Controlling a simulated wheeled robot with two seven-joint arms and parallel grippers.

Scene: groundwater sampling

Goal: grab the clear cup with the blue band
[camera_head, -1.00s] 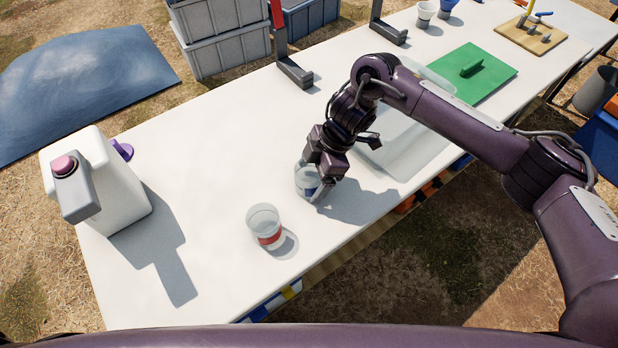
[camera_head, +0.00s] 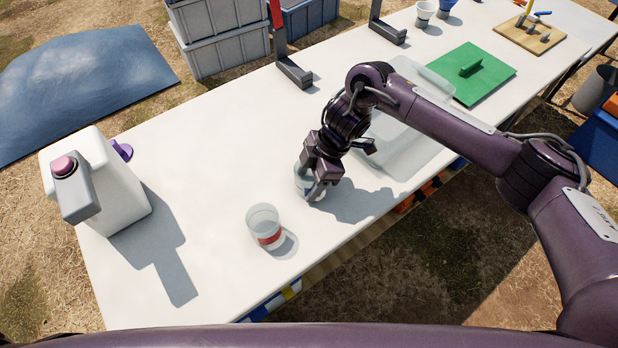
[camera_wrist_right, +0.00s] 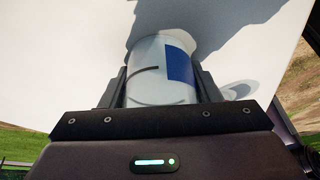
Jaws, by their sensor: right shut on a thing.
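The clear cup with the blue band (camera_head: 300,187) stands on the white table, mostly hidden behind my right gripper (camera_head: 314,184) in the head view. In the right wrist view the cup (camera_wrist_right: 150,75) sits between the two fingers of my right gripper (camera_wrist_right: 163,88), with its blue patch facing the camera. The right gripper is shut on this cup. A similar clear cup with a red band (camera_head: 264,227) stands upright to the left and nearer to me, apart from the gripper. My left gripper is not in view.
A white jug (camera_head: 107,185) with a grey and purple top stands at the table's left end. A clear bin (camera_head: 400,145) and a green board (camera_head: 472,74) lie to the right. The white table (camera_head: 215,130) is bare between jug and gripper.

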